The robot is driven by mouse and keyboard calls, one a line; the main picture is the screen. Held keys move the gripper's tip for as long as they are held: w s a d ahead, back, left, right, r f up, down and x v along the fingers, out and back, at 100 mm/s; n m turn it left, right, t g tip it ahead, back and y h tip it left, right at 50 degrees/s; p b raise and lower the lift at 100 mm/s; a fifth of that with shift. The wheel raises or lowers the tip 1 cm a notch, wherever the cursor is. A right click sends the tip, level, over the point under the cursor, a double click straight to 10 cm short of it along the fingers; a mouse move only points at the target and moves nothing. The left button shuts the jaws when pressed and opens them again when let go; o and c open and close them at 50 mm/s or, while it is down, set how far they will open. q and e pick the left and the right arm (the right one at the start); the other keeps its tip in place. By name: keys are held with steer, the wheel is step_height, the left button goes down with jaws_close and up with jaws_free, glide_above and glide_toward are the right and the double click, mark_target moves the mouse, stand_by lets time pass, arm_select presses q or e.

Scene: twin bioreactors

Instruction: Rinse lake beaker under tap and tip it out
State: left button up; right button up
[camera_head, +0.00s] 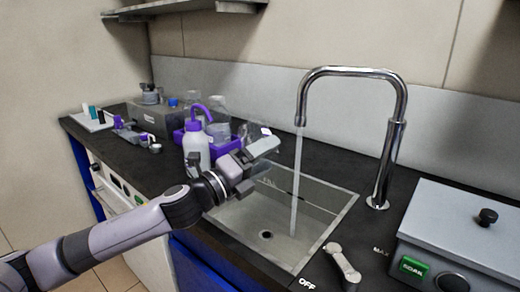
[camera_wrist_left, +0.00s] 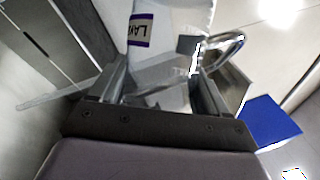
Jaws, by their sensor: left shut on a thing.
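My left gripper (camera_head: 258,160) reaches over the left part of the sink (camera_head: 325,200). In the left wrist view it (camera_wrist_left: 162,88) is shut on the lake beaker (camera_wrist_left: 172,18), a pale see-through vessel with a purple-framed label that starts "LAK". In the head view the gripper partly hides the beaker, and I cannot make out its full outline. The tap (camera_head: 350,72) stands behind the sink. A thin water stream (camera_head: 297,180) falls from its spout into the sink, to the right of my gripper and apart from it. My right gripper is not in view.
The tap lever (camera_head: 343,262) lies at the front, between OFF and MAX marks. A grey lidded box (camera_head: 465,225) stands at the right. A white wash bottle (camera_head: 196,150) with a purple top and a purple rack (camera_head: 225,148) with glassware stand left of the sink, close to my gripper.

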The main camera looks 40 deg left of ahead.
arm_select(q)
steer(key=shift+s+a+r+p, duration=0.1)
steer(key=shift+p, duration=0.2)
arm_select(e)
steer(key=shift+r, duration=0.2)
